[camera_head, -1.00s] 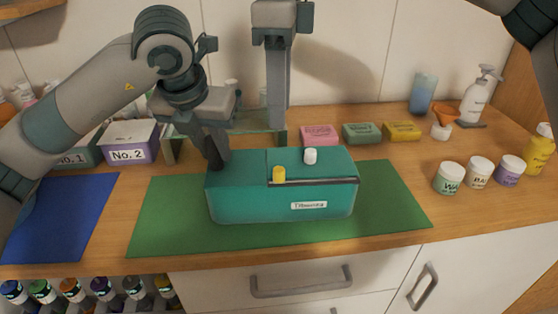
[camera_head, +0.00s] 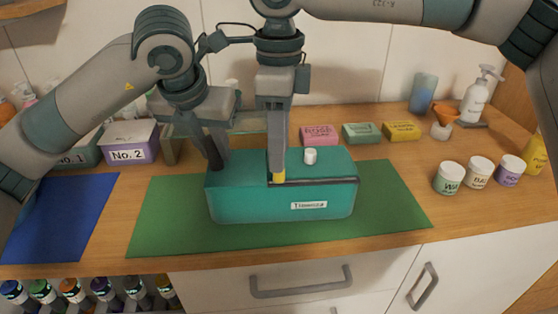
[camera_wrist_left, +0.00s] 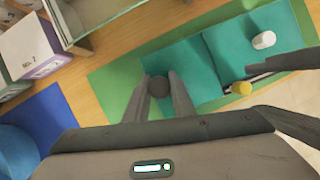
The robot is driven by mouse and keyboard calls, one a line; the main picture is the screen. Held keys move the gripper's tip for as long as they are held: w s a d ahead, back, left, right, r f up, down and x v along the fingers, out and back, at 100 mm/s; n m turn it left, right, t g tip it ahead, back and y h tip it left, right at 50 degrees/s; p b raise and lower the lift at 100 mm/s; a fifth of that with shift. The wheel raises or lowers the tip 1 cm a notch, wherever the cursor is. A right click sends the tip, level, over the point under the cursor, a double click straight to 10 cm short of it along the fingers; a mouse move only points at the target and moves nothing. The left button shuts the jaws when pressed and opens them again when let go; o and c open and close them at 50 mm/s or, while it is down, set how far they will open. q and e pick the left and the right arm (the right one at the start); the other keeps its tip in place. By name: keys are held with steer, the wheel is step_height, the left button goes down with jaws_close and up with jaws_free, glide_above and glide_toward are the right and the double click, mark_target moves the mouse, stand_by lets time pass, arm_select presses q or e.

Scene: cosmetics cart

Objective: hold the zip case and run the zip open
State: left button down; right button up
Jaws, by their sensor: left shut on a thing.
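The teal zip case (camera_head: 240,205) stands on the green mat, with a label on its front. It also shows in the left wrist view (camera_wrist_left: 215,65). A yellow zip pull (camera_head: 279,177) sits at the left end of the dark zip line, and a white knob (camera_head: 310,156) is on top. My left gripper (camera_head: 217,165) is shut on a dark round knob (camera_wrist_left: 158,87) at the case's left end. My right gripper (camera_head: 278,178) points down at the yellow pull.
The green mat (camera_head: 385,205) is clear around the case. A blue mat (camera_head: 60,220) lies left. Several jars (camera_head: 478,172) stand right. Pink, green and yellow boxes (camera_head: 362,133) line the back. A bin marked No. 2 (camera_head: 130,145) stands back left.

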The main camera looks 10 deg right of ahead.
mark_target(279, 175)
steer(key=shift+f, duration=1.85)
jaws_close()
